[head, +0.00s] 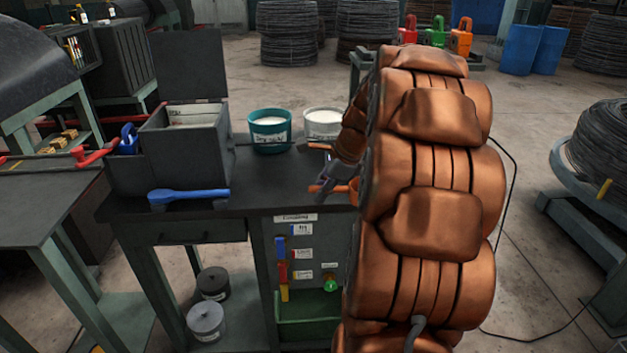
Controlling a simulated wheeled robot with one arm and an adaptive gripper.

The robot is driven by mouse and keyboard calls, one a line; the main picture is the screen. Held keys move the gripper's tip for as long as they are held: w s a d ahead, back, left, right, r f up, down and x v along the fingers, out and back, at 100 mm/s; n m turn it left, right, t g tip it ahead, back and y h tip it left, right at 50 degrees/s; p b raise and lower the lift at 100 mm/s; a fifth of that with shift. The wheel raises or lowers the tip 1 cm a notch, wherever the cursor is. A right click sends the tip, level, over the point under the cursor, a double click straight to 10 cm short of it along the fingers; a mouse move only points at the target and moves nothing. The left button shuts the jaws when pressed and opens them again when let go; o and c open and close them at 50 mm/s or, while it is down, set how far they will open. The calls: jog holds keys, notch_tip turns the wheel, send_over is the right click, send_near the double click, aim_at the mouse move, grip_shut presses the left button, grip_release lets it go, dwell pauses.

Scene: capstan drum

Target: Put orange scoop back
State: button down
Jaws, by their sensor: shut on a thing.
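The orange scoop (354,190) is at my gripper (326,183), above the right part of the dark bench. A short orange piece of its handle shows left of the fingers, and its cup shows to their right. My gripper is shut on the scoop. My copper-coloured arm stands in front and hides the right side of the scoop and of the bench. A blue scoop (190,195) lies at the front left of the bench top.
A teal bucket (269,132) and a white bucket (322,124), both with pale contents, stand behind my gripper. A grey box (187,147) with a raised lid is at left. A tool panel (305,262) and a green bin (306,325) are below. The bench middle is clear.

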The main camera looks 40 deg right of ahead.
jog(key=w+d+p, duration=0.1)
jog(key=w, duration=0.3)
jog(key=w+d+p, duration=0.1)
jog(key=w+d, duration=0.1)
jog(key=w, duration=0.2)
jog(key=w+d+f+p, duration=0.1)
jog(key=w+d, duration=0.1)
jog(key=w, duration=0.2)
jog(key=shift+w+d+f, duration=0.1)
jog(key=shift+w, duration=0.1)
jog(key=shift+w, duration=0.1)
jog(key=shift+w+d, duration=0.1)
jog(key=shift+w, duration=0.1)
jog(key=shift+f+p, duration=0.55)
jog(key=shift+f, duration=1.3)
jog(key=shift+f, duration=0.1)
jog(key=c, duration=1.1)
grip_release()
jog(key=b+v, duration=0.2)
jog(key=v, duration=1)
jog(key=shift+b, duration=0.3)
